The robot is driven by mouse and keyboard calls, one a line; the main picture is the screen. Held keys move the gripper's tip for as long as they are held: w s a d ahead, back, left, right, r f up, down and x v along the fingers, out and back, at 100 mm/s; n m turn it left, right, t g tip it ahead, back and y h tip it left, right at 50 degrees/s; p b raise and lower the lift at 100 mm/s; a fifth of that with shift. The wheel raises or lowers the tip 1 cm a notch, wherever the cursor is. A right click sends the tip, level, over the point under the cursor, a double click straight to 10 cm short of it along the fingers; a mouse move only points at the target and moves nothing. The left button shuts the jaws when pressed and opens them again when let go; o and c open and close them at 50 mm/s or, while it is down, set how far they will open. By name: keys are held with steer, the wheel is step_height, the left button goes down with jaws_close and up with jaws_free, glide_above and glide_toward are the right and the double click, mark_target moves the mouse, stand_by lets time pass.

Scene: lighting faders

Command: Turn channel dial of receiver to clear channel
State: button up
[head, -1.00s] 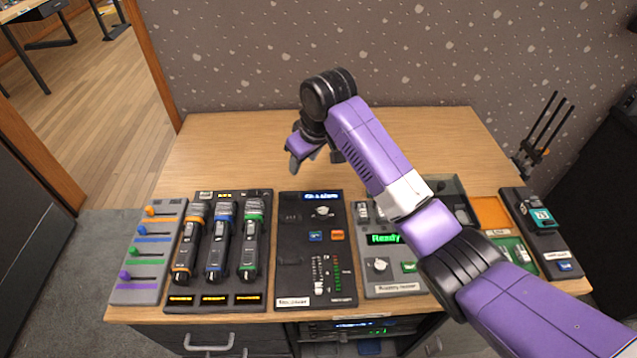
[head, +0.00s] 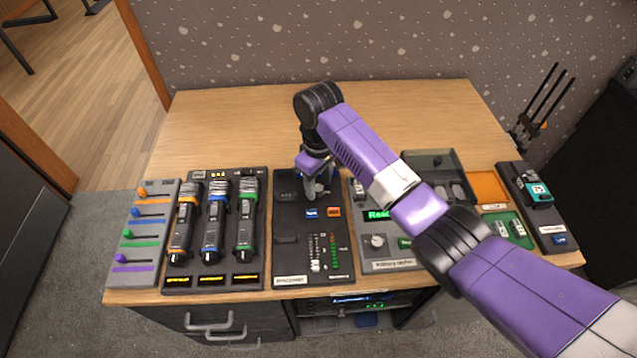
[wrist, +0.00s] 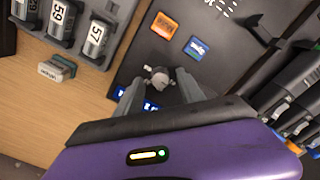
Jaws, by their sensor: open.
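The receiver (head: 290,248) is a black panel at the front middle of the desk. My gripper (head: 318,190) points down over its upper part and hides the channel dial and most of the display there. In the wrist view the grey channel dial (wrist: 158,78) sits between the two open fingers of my gripper (wrist: 161,84), one on each side. I cannot tell whether the fingers touch it. The blue-lit display (wrist: 124,93) is partly covered by a finger, so its text is not readable. Blue (head: 312,213) and orange (head: 334,212) buttons lie just below the dial.
A stand with several microphones (head: 213,225) and a fader panel (head: 142,240) are to the left. A grey unit with a green display (head: 378,215) is close on the right, with battery trays (head: 490,187) and a teal device (head: 538,193) beyond. The desk's back (head: 220,120) is clear.

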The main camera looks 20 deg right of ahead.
steer(key=shift+f, duration=0.2)
steer(key=shift+c, duration=0.5)
jaws_close()
